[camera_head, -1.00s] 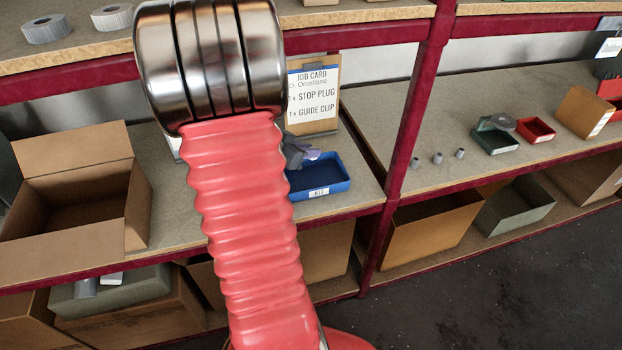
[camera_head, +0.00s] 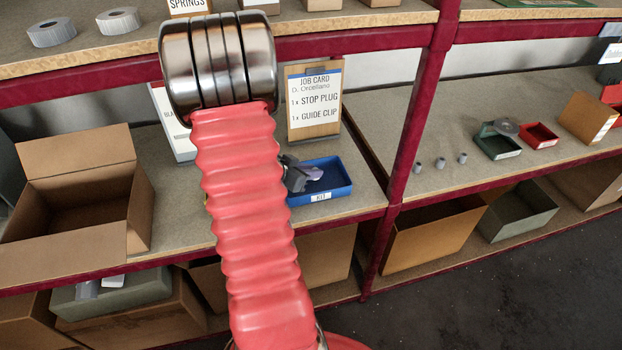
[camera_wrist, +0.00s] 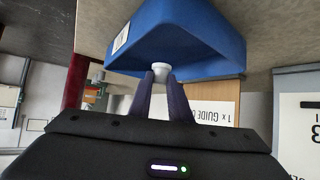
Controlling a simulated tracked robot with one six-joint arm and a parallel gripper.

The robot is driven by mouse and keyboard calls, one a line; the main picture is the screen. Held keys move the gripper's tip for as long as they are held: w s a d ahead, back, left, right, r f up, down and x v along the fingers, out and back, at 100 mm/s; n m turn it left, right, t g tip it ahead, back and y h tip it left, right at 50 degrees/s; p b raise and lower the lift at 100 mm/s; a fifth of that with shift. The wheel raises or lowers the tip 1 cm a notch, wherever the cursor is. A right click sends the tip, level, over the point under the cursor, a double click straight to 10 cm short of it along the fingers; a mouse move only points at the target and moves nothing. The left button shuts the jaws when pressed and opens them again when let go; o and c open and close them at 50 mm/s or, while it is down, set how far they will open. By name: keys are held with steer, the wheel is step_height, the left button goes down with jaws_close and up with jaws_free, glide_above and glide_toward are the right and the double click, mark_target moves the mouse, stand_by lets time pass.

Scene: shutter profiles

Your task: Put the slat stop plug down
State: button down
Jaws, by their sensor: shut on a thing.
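My gripper (camera_wrist: 161,88) has purple-grey fingers shut on the slat stop plug (camera_wrist: 161,70), a small pale round piece at the fingertips in the wrist view. The blue kit tray (camera_head: 335,189) stands on the middle shelf, with its label facing the front. My gripper also shows in the head view (camera_head: 314,173), over the left part of the tray; the plug cannot be made out there. In the wrist view, which is upside down, the plug overlaps the rim of the tray (camera_wrist: 190,30). I cannot tell whether it touches the tray.
A job card (camera_head: 314,100) on a clipboard stands behind the tray, naming a stop plug and a guide clip. An open cardboard box (camera_head: 70,200) is to the left. A red upright (camera_head: 418,110) rises right of the tray. Several small grey pieces (camera_head: 440,163) stand beyond it.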

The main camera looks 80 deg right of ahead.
mark_target(311, 187)
steer(key=shift+f, duration=1.6)
steer(key=c, duration=1.6)
jaws_free()
steer(key=shift+c, duration=0.2)
steer(key=v, duration=1.2)
steer(key=shift+a, duration=0.1)
